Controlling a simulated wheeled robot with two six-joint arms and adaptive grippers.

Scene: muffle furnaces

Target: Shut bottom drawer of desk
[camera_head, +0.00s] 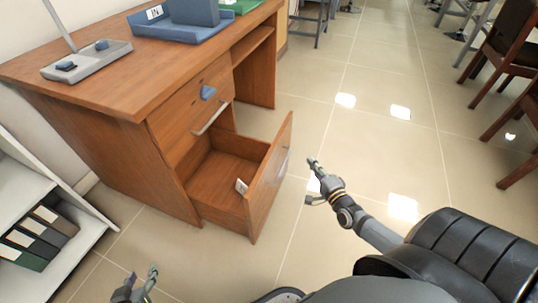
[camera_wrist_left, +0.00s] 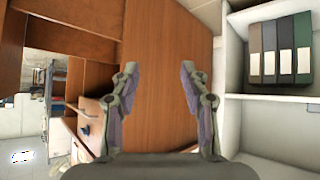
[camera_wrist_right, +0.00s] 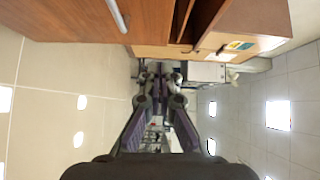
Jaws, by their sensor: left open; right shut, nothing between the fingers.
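The wooden desk (camera_head: 128,141) stands at the left, and its bottom drawer (camera_head: 262,188) is pulled well out. A small white object (camera_head: 241,186) lies inside the drawer. My right gripper (camera_head: 313,163) is shut and empty, just to the right of the drawer front, with a gap of floor between them. In the right wrist view its closed fingers (camera_wrist_right: 160,72) show below the wood, with a metal handle (camera_wrist_right: 117,15) at the top. My left gripper (camera_head: 138,284) is open and empty at the lower edge; in the left wrist view its fingers (camera_wrist_left: 160,80) face the desk side (camera_wrist_left: 165,45).
The upper drawer (camera_head: 205,105) is closed, with a handle and blue piece on its front. A white shelf with binders (camera_head: 38,238) stands at the left. Chairs (camera_head: 505,50) stand at the far right. Tiled floor (camera_head: 390,150) is free right of the drawer.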

